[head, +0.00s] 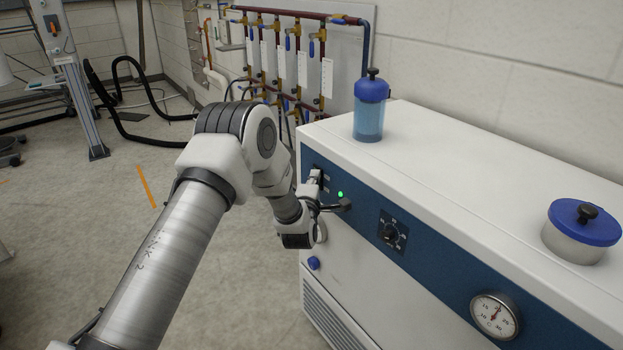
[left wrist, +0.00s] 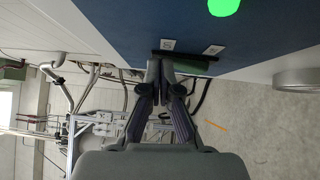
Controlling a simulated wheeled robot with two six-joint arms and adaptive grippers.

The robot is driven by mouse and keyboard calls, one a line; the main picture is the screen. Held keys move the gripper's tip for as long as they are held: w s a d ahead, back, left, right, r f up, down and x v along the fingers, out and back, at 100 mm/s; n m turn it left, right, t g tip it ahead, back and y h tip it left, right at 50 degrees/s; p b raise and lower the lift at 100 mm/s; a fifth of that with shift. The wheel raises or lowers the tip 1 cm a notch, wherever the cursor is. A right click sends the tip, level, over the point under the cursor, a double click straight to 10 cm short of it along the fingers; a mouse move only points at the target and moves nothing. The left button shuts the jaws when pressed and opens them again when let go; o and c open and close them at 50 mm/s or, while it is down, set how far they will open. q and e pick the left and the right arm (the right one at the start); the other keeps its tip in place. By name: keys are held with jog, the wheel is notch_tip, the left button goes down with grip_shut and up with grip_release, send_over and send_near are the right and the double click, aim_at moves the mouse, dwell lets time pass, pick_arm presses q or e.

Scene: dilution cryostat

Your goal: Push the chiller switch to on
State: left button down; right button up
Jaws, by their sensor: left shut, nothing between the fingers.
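The chiller (head: 420,165) is a white cabinet with a blue front panel (head: 362,208) at the right of the head view. A green lamp (head: 340,194) glows on the panel and shows at the top of the left wrist view (left wrist: 224,5). My left gripper (head: 344,205) is at the panel by this lamp. In the left wrist view, the left gripper (left wrist: 163,70) is shut and empty. Its fingertips are at a dark switch (left wrist: 190,58) beside two small white labels. I cannot tell whether they touch, nor the switch position. The right gripper is out of view.
A blue bottle (head: 370,108) and a blue-lidded pot (head: 582,230) stand on the chiller top. Pipes (head: 295,50) are behind. The floor (head: 75,225) at left is open.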

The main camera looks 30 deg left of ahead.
pick_arm(q)
jog(key=shift+w+d+r+m+g+h+p, duration=0.1)
jog(key=shift+w+r+m+g+h+p, duration=0.05)
jog(key=shift+r+m+g+p, duration=0.3)
jog(key=shift+w+r+m+g+h+p, duration=0.15)
jog(key=shift+r+m+g+p, duration=0.2)
jog(key=shift+p, duration=0.3)
jog(key=shift+b, duration=0.35)
